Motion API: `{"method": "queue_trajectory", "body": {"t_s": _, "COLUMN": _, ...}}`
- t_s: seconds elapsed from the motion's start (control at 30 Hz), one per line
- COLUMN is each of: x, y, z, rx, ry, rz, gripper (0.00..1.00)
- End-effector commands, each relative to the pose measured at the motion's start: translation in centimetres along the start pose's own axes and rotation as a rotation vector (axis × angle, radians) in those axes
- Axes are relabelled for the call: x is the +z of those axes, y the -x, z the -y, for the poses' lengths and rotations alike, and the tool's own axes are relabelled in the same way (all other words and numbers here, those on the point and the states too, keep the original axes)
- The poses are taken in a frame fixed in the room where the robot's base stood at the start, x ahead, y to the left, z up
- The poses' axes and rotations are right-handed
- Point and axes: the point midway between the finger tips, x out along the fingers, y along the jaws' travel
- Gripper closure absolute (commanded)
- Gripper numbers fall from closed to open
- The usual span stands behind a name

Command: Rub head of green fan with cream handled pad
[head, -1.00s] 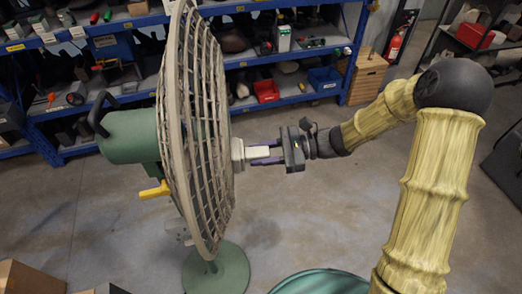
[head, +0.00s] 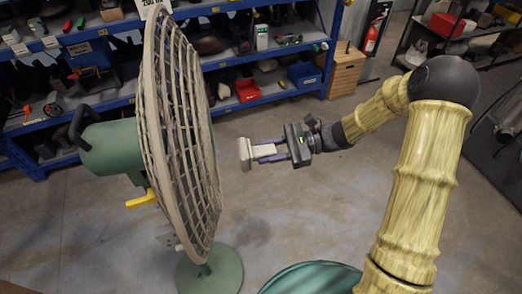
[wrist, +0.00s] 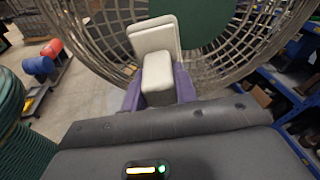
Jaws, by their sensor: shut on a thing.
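The green fan (head: 108,146) stands at the left of the head view. It has a round beige wire grille (head: 180,130), a yellow lever and a round green base (head: 212,270). My gripper (head: 268,152) is to the right of the grille, its purple fingers shut on the cream handle of the pad (head: 245,154). The pad's flat face points at the grille, with a visible gap between them in the head view. In the wrist view the pad (wrist: 154,38) is in front of the grille and the fan's green centre (wrist: 205,22).
Blue shelves (head: 225,97) with tools and bins run along the back. A wooden box (head: 346,70) and a red extinguisher (head: 375,35) stand at the back right. The floor (head: 300,210) around the gripper is clear. Red and blue drums (wrist: 40,64) show in the wrist view.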

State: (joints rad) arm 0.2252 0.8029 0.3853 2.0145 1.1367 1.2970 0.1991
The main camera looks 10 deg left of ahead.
Motion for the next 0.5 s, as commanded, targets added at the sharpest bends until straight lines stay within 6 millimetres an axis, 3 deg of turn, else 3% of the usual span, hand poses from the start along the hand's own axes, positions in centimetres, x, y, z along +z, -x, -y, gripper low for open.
{"method": "queue_trajectory", "body": {"t_s": 0.27, "x": 0.0, "y": 0.1, "z": 0.0, "rx": 0.000, "ry": 0.000, "rz": 0.000, "gripper": 0.89}}
{"method": "queue_trajectory", "body": {"t_s": 0.5, "x": -0.2, "y": 1.7, "z": 0.0, "rx": -0.002, "ry": -0.001, "rz": 0.000, "gripper": 0.89}}
